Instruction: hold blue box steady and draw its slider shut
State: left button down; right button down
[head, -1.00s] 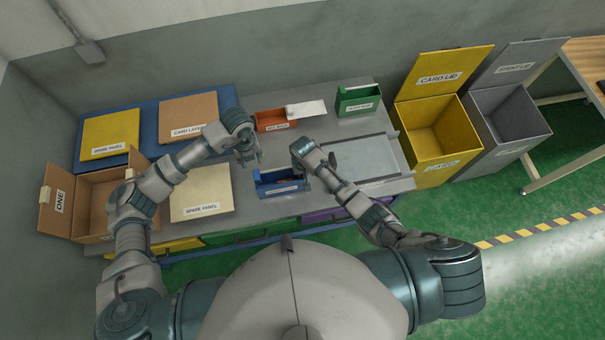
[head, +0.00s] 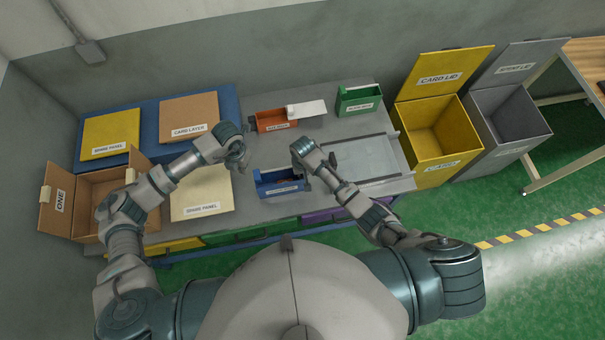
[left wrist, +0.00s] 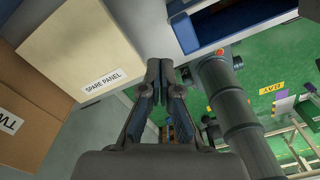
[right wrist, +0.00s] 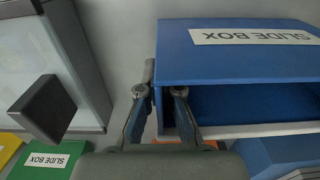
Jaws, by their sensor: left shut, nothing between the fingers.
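The blue box (head: 266,190) stands on the bench in front of me, its label towards me and its opening partly uncovered. In the right wrist view its labelled face (right wrist: 230,62) and dark inside show; I cannot make out its slider surely. My right gripper (right wrist: 162,92) is at one end of the box, a finger on either side of the end wall, apparently closed on it. My left gripper (head: 242,164) is shut and empty, above the bench to the left of and behind the box. In the left wrist view its fingertips (left wrist: 160,68) meet, apart from the box.
A cream spare panel (head: 200,195) lies left of the box. An orange box (head: 272,121) with a white slider and a green box (head: 358,100) stand behind. A grey tray (head: 370,160) lies to the right. A cardboard box (head: 90,205) stands at far left.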

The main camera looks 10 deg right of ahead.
pick_arm(q)
notch_tip(320, 180, down, 6)
dwell(0.4)
jog(key=shift+d, duration=0.2)
dwell(1.1)
